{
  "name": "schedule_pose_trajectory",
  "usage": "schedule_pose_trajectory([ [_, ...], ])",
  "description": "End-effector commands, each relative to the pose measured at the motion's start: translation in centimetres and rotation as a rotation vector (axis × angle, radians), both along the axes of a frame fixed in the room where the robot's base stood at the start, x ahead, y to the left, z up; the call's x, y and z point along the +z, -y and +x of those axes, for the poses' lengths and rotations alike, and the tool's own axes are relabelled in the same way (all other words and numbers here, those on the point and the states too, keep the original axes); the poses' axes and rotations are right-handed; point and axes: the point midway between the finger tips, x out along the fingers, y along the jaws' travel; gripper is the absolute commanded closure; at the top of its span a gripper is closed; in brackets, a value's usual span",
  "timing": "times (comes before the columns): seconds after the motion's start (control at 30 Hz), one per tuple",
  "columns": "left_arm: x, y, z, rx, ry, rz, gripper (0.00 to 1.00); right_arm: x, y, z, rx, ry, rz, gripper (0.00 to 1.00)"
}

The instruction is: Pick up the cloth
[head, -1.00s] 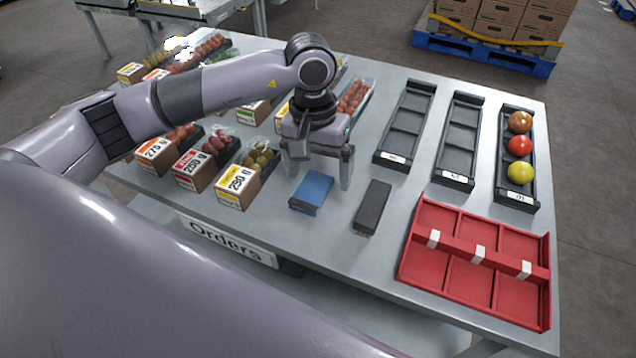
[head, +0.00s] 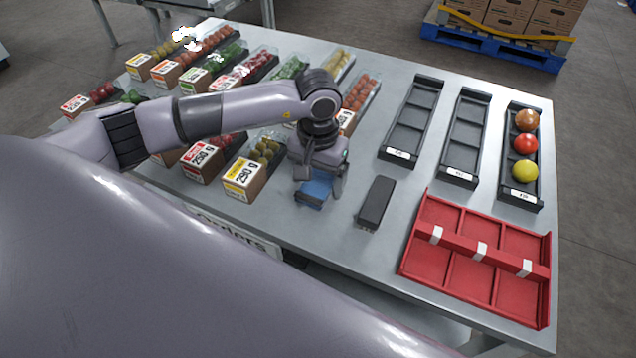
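The cloth (head: 312,193) is a small blue folded rectangle lying on the grey table, near its front edge. My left gripper (head: 318,190) points down right over it and hides its far part. The right finger stands beside the cloth's right side with a small gap, and the gripper looks open around it. The left finger is hard to make out. My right gripper is not in view.
A dark block (head: 375,203) lies just right of the cloth. Labelled punnets, including a 290 g box (head: 243,178), stand close on the left. A red divided tray (head: 477,250) and black trays (head: 463,140) are on the right, one holding three tomatoes (head: 524,143).

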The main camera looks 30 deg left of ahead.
Motion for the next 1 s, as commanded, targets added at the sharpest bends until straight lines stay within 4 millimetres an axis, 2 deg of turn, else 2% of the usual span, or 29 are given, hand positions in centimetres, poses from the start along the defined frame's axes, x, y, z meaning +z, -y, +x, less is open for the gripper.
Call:
schedule_pose_trajectory([
  [0.03, 0.0, 0.0, 0.0, 0.000, 0.000, 0.000, 0.35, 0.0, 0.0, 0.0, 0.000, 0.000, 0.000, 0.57],
  [0.13, 0.0, 0.0, 0.0, 0.000, 0.000, 0.000, 0.67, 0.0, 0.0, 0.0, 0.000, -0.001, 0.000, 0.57],
  [0.17, 0.0, 0.0, 0.0, 0.000, 0.000, 0.000, 0.68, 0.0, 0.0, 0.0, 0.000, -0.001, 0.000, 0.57],
  [0.47, 0.2, 0.0, 0.0, 0.000, 0.001, 0.000, 0.69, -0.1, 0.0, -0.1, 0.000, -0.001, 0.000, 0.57],
  [0.67, 1.7, 0.0, 0.1, 0.000, 0.003, -0.002, 0.69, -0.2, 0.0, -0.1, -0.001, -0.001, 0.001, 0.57],
  [0.83, 4.9, 0.0, 0.2, 0.001, 0.008, -0.001, 0.69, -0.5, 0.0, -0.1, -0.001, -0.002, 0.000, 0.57],
  [1.0, 9.7, 0.0, 0.2, 0.000, 0.009, -0.001, 0.69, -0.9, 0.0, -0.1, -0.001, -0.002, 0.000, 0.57],
])
